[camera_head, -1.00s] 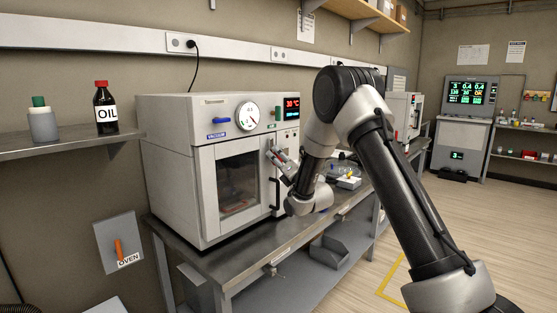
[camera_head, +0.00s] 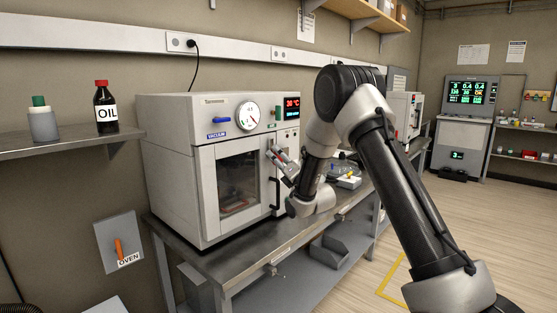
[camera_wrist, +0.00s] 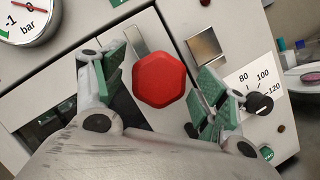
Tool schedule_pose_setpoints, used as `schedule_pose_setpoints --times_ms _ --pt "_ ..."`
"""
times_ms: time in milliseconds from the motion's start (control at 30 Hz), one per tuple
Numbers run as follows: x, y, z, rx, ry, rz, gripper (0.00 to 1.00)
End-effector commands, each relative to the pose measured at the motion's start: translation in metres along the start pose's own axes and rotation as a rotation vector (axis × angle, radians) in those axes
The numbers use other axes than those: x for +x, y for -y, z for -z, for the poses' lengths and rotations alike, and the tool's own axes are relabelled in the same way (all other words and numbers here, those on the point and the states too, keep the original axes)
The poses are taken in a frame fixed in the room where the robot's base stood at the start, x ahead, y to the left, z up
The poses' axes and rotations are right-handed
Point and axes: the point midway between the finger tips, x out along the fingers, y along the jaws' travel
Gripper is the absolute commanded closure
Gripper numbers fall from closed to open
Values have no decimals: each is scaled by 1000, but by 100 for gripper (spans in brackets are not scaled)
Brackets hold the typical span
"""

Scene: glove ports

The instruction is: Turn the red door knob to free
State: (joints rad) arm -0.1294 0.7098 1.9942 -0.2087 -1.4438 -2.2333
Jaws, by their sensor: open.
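The red door knob (camera_wrist: 160,80) is a faceted knob on the front of the white vacuum oven (camera_head: 208,172). In the wrist view it lies between the green-padded fingers of my gripper (camera_wrist: 161,85), with a visible gap on each side. My gripper (camera_head: 277,157) is open and close in front of the oven's upper right door edge in the head view. There the knob itself is hidden by the gripper. A metal latch plate (camera_wrist: 137,46) shows just above the knob.
A black door handle (camera_head: 277,193) is just below my gripper. A blue lever (camera_head: 221,120), a round gauge (camera_head: 248,115) and a red display (camera_head: 291,101) are on the oven's upper panel. A black temperature dial (camera_wrist: 260,103) is right of the fingers. The oven stands on a metal bench (camera_head: 222,268).

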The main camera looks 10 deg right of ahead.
Motion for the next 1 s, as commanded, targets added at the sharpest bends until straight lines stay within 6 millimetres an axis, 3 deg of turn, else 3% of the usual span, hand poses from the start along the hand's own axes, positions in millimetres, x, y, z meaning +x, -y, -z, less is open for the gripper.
schedule_pose_setpoints --times_ms 300,500,700,1000 --pt "-68 1 0 1 -2 4 28" --pt "-101 1 0 0 -2 2 28" --pt "-112 0 0 0 -1 1 28" --pt "-112 0 0 13 -1 1 28"
